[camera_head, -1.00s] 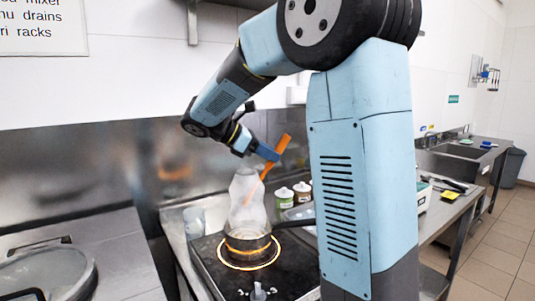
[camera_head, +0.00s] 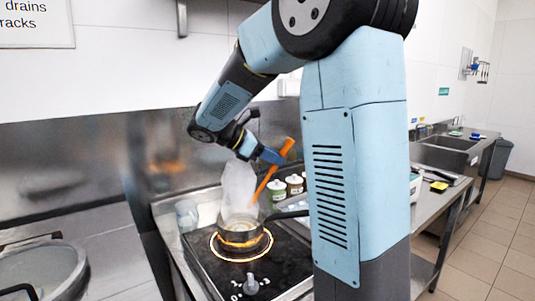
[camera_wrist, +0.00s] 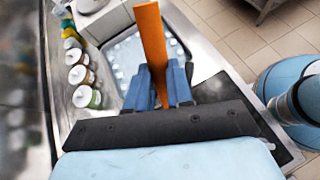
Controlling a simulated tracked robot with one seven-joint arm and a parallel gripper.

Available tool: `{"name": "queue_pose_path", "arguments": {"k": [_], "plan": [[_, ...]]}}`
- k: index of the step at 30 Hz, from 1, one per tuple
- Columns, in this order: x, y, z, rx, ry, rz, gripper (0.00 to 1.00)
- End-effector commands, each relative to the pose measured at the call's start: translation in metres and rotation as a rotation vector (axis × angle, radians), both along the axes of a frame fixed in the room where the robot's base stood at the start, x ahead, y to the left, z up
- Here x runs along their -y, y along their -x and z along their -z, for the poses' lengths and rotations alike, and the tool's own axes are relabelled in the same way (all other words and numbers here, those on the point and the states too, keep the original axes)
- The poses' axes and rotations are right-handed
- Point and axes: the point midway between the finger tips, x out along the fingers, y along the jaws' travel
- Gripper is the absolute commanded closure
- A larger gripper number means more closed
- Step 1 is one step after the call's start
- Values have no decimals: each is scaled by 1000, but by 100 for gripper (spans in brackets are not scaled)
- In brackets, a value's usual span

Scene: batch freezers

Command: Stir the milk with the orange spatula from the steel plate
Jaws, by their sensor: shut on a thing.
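My gripper (camera_head: 270,155) is shut on the orange spatula (camera_head: 266,182) and holds it tilted above the stove. In the wrist view the orange spatula (camera_wrist: 152,45) rises from between the blue fingers (camera_wrist: 158,86). The spatula's lower end runs down toward the dark pot (camera_head: 241,231); steam hides whether it is inside. The pot stands on a glowing orange burner ring (camera_head: 240,256). The milk in the pot cannot be made out clearly. A steel plate cannot be made out for sure.
Several lidded jars (camera_head: 277,190) stand behind the stove; they also show in the wrist view (camera_wrist: 83,76). A clear glass (camera_head: 187,216) stands at the back left. White steam (camera_head: 238,185) rises from the pot. A sink (camera_head: 445,152) lies farther right.

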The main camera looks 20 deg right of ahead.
Motion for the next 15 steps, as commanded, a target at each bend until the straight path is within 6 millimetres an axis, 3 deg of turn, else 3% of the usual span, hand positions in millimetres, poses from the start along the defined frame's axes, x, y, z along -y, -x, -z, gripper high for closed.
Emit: {"name": "queue_pose_path", "arguments": {"k": [9,15], "plan": [[14,4,15,0,0,-1,100],[6,2,26,-1,0,-1,100]]}}
